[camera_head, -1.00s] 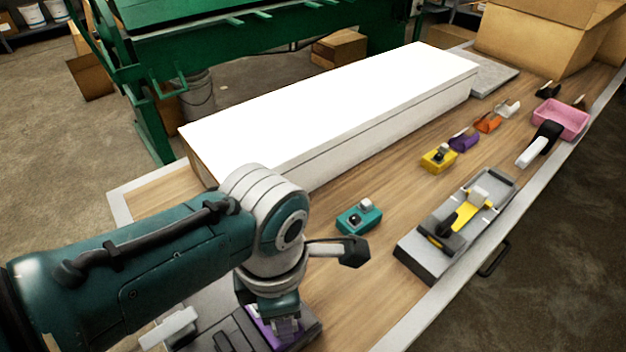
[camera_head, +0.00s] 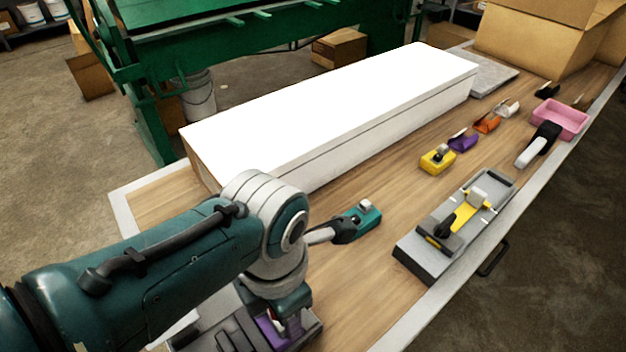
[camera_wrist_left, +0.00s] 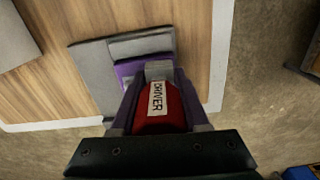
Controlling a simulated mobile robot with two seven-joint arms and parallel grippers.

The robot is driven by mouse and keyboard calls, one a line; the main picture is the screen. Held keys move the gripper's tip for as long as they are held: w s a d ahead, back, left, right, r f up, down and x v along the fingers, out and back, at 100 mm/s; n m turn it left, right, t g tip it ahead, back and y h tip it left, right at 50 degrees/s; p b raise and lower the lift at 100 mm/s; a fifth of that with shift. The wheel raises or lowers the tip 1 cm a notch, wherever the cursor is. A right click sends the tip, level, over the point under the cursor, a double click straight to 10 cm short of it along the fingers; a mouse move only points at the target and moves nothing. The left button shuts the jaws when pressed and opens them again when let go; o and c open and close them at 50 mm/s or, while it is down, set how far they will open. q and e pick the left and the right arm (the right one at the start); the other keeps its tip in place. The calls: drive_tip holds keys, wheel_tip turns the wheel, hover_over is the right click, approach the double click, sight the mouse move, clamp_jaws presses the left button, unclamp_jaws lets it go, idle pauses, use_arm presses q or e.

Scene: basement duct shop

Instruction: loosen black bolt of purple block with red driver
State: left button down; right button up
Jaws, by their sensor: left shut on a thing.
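My left gripper (camera_head: 287,328) is low over the near end of the bench in the head view. In the left wrist view it is shut on the red driver (camera_wrist_left: 160,108), whose white label reads DRIVER. The purple block (camera_head: 267,328) lies in a dark grey holder (camera_head: 212,338) right beneath the gripper. In the left wrist view a strip of the purple block (camera_wrist_left: 126,69) shows beyond the driver. The black bolt and the driver's tip are hidden, so I cannot tell whether they touch. My right gripper is not in view.
A teal block (camera_head: 368,222) is close to my wrist. A second grey holder (camera_head: 410,262) carries a yellow block. A long white box (camera_head: 330,110) runs along the back. Small yellow, purple and orange pieces and a pink tray (camera_head: 560,117) are farther off.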

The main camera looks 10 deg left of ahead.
use_arm(q)
drive_tip(key=shift+n, duration=1)
drive_tip(key=shift+m, duration=0.7)
drive_tip(key=shift+r+p, duration=2.55)
drive_tip(key=shift+p, duration=0.2)
